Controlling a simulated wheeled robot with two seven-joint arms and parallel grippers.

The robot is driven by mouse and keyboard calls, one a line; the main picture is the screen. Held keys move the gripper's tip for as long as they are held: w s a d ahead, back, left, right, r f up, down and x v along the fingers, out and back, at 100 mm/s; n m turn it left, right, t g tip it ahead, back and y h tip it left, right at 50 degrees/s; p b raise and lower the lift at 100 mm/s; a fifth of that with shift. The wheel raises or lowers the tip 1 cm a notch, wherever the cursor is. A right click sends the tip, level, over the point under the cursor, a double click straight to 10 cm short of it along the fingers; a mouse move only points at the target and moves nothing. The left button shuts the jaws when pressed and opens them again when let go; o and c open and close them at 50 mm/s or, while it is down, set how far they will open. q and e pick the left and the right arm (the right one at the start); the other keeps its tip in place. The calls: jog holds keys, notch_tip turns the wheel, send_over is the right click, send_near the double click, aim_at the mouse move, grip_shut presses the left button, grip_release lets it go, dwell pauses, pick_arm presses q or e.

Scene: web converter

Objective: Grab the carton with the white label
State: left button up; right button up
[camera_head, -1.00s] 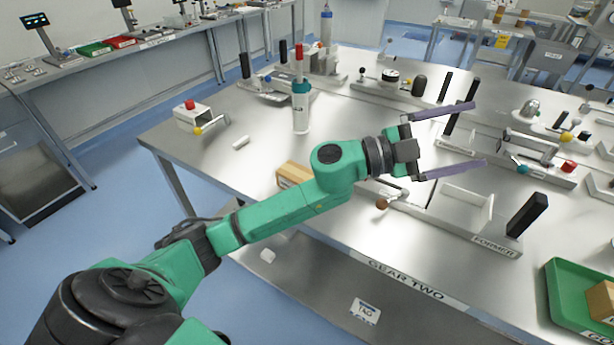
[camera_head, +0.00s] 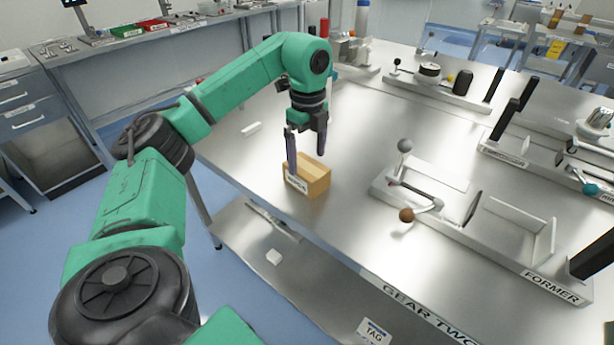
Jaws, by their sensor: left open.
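The carton (camera_head: 317,178) is a small tan box with a white label on its front left face. It stands on the steel table near the front left edge. My left gripper (camera_head: 306,160) points down over the carton, with its two dark fingers apart. One finger hangs at the carton's left side, near the label. The other finger is behind or above the carton's top; I cannot tell whether either touches it. My right gripper is not in view.
The steel table (camera_head: 345,215) has free room around the carton. To the right is the former fixture (camera_head: 490,245) with a ball-ended lever. A white piece (camera_head: 251,128) lies at the left. More fixtures stand at the back, including a black-knobbed one (camera_head: 430,75).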

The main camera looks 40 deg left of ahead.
aim_at(306, 166)
pick_arm(q)
jog(key=f, duration=0.3)
jog(key=f+p, duration=0.1)
jog(key=f, duration=0.1)
jog(key=shift+s+f, duration=0.1)
jog(key=shift+s, duration=0.15)
jog(key=shift+w+f, duration=0.1)
jog(key=shift+f, duration=0.1)
jog(key=c, duration=1.3)
jog(key=shift+r, duration=0.1)
notch_tip(306, 166, up, 8)
jog(key=shift+w+r, duration=0.1)
jog(key=shift+r, duration=0.1)
notch_tip(306, 166, up, 12)
jog(key=p, duration=0.6)
jog(key=shift+f, duration=0.25)
